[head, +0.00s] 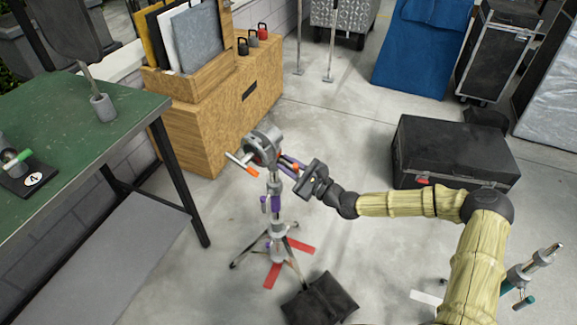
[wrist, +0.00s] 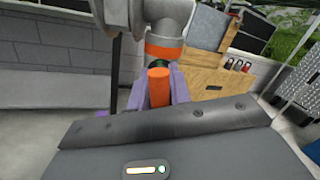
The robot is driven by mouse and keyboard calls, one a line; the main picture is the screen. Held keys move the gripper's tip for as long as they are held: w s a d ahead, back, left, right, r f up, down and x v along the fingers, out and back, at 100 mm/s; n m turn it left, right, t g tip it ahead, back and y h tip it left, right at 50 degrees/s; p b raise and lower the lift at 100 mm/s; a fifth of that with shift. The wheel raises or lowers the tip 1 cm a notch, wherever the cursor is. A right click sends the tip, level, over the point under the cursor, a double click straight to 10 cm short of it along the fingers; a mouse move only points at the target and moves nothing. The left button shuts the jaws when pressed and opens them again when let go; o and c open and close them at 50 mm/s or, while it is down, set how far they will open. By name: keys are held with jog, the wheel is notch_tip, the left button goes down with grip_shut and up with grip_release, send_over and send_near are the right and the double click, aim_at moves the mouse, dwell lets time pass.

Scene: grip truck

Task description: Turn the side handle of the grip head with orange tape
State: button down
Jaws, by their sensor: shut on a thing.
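The grey metal grip head (head: 264,146) sits on top of an upright stand (head: 275,225) left of the arm. In the wrist view its grey body (wrist: 165,18) shows an orange tape band around it. My gripper (head: 289,163) reaches the head from the right. In the wrist view its purple fingers (wrist: 182,84) are shut on the side handle, whose orange end (wrist: 158,86) shows between them. The far part of the handle is hidden. A T-bar with an orange tip (head: 252,171) sticks out on the head's left side.
A green-topped table (head: 95,125) stands at the left. A wooden cabinet (head: 220,115) is behind the stand. A black case (head: 445,150) is at the right, and a dark sandbag (head: 320,300) lies by the stand's feet. Another stand (head: 525,270) is at lower right.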

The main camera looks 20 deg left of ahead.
jog(key=shift+f, duration=0.1)
jog(key=c, duration=1.3)
grip_release()
jog(key=v, duration=1.7)
jog(key=shift+d+p, duration=0.2)
jog(key=shift+p, duration=0.15)
